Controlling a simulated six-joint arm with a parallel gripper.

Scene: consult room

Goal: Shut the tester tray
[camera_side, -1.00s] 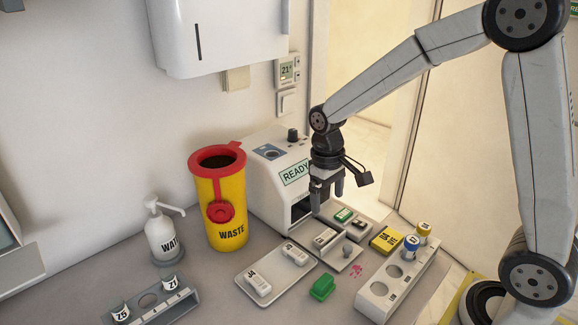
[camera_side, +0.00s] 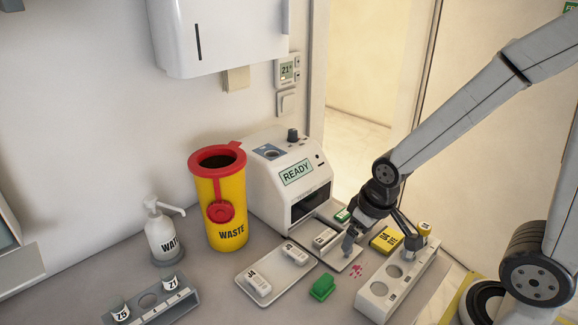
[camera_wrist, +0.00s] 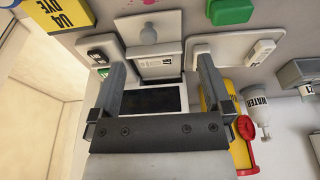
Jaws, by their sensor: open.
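The tester (camera_side: 282,180) is a white machine with a READY screen and a dark slot. Its tray (camera_side: 342,264) sticks out of the slot, with a white cassette (camera_side: 325,237) lying on it. In the wrist view the tray (camera_wrist: 172,22), its grey knob (camera_wrist: 148,33) and the cassette (camera_wrist: 160,66) lie between my fingers, with the dark slot (camera_wrist: 155,101) below them. My gripper (camera_wrist: 164,68) is open and empty. In the side view my gripper (camera_side: 352,241) is low over the tray's outer end and hides the knob; I cannot tell whether it touches.
A flat plate (camera_side: 268,289) with two cassettes and a green block (camera_side: 322,287) lie left of and in front of the tray. A yellow dye box (camera_side: 386,240) and a white vial rack (camera_side: 377,292) stand to the right. The WASTE bin (camera_side: 228,212) is beside the tester.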

